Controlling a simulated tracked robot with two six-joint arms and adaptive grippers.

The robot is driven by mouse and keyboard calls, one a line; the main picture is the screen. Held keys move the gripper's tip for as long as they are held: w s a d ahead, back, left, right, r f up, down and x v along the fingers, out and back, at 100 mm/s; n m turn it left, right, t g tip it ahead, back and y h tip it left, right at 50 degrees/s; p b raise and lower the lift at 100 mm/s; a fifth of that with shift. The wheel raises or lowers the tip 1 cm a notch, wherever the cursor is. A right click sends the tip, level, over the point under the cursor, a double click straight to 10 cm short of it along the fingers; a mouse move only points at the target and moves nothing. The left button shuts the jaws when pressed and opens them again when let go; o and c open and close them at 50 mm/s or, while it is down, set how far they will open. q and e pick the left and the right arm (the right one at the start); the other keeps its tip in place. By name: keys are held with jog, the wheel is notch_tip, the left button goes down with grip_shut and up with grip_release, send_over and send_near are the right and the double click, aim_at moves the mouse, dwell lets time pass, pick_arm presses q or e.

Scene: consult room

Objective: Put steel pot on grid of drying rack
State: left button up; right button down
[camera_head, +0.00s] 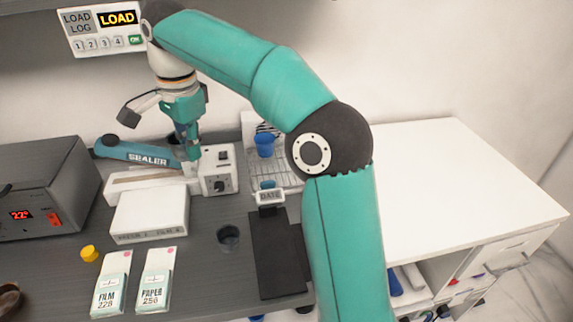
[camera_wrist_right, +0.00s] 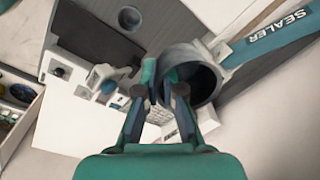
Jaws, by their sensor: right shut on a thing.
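The steel pot (camera_wrist_right: 203,82) is a round grey vessel with a dark inside, seen mouth-on in the right wrist view. My right gripper (camera_wrist_right: 165,90) is shut on its rim. In the head view my right gripper (camera_head: 190,150) hangs over the back of the counter, at the sealer; the pot is mostly hidden there. The drying rack (camera_head: 287,172) has a pale wire grid and stands right of the sealer's white box, partly hidden by my right arm. The pot is left of the rack, apart from it. My left gripper is out of view.
The blue-armed sealer (camera_head: 130,152) is close to the gripper. A blue cup (camera_head: 265,146) is at the rack's back. A DATE stand (camera_head: 270,196) is in front of the rack. A grey heater box (camera_head: 45,190) stands left. The white counter (camera_head: 445,190) at right is clear.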

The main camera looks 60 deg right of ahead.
jog(key=s+d+f+m, duration=0.1)
jog(key=d+f+m, duration=0.2)
jog(key=d, duration=0.6)
jog(key=d+f+m, duration=0.3)
jog(key=d, duration=0.6)
jog(key=s+d+f, duration=0.2)
jog(key=f, duration=0.1)
jog(key=s+d+f+m, duration=0.1)
jog(key=s+d+f, duration=0.1)
jog(key=d+f, duration=0.1)
jog(key=s+d+f+m+b, duration=0.1)
jog(key=s+d+f, duration=0.2)
jog(key=f, duration=0.1)
jog(key=shift+d+f+h, duration=0.25)
jog(key=shift+f+h, duration=0.05)
jog(key=shift+w+f, duration=0.1)
jog(key=shift+f, duration=2.1)
jog(key=shift+f, duration=0.1)
jog(key=c, duration=1.7)
grip_release()
jog(key=o, duration=0.4)
